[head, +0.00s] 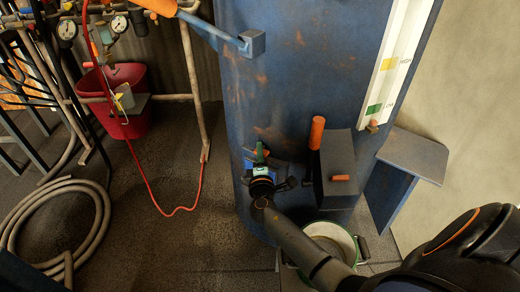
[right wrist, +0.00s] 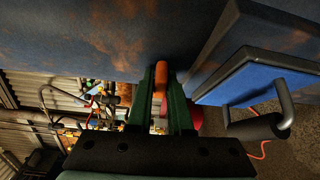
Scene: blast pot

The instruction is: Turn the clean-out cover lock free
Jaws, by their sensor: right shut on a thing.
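The blue pot (head: 285,75) stands upright in the middle of the head view. My right gripper (head: 261,152) is low against its front wall, with green fingers pointing at the wall. In the right wrist view the fingers are shut on an orange handle (right wrist: 160,82), which appears to be the cover lock's. The lock's base is hidden between the fingers. The blue clean-out cover (right wrist: 255,82), with a black-gripped bar handle (right wrist: 256,127), is beside the fingers at right. In the head view my gripper and wrist mostly hide the cover. My left gripper is not in view.
A box (head: 338,165) and an orange-gripped lever (head: 316,134) project from the pot right of my gripper. A green-rimmed bucket (head: 330,240) stands below, close to my right arm. A red bucket (head: 125,108), a coiled hose (head: 95,215) and a pipe frame are at left.

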